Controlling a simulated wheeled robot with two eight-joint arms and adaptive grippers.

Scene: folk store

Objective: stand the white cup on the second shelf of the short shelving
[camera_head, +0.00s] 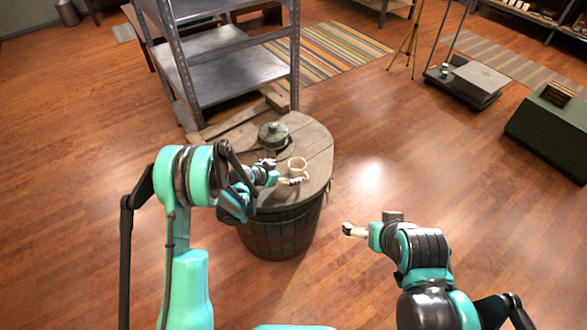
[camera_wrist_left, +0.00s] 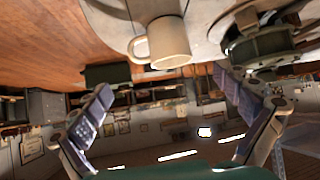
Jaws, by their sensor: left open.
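The cream-white cup (camera_head: 297,166) stands upright on the round wooden barrel top (camera_head: 316,150). Its handle is on the left in the left wrist view (camera_wrist_left: 172,44), where the scene appears upside down. My left gripper (camera_head: 281,173) is open and close beside the cup on its near left side. In the wrist view its two fingers (camera_wrist_left: 163,84) are spread wide, with the cup beyond and between them, not gripped. My right gripper (camera_head: 352,230) is out over the floor, away from the barrel; its finger opening is unclear. The grey metal shelving (camera_head: 235,75) stands behind the barrel, with open shelves.
A dark green lidded metal object (camera_head: 272,135) sits on the barrel close behind the cup; it also shows in the wrist view (camera_wrist_left: 262,45). Wooden boards (camera_head: 235,122) lie by the shelving's foot. A striped rug (camera_head: 325,52) lies behind. The floor right of the barrel is clear.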

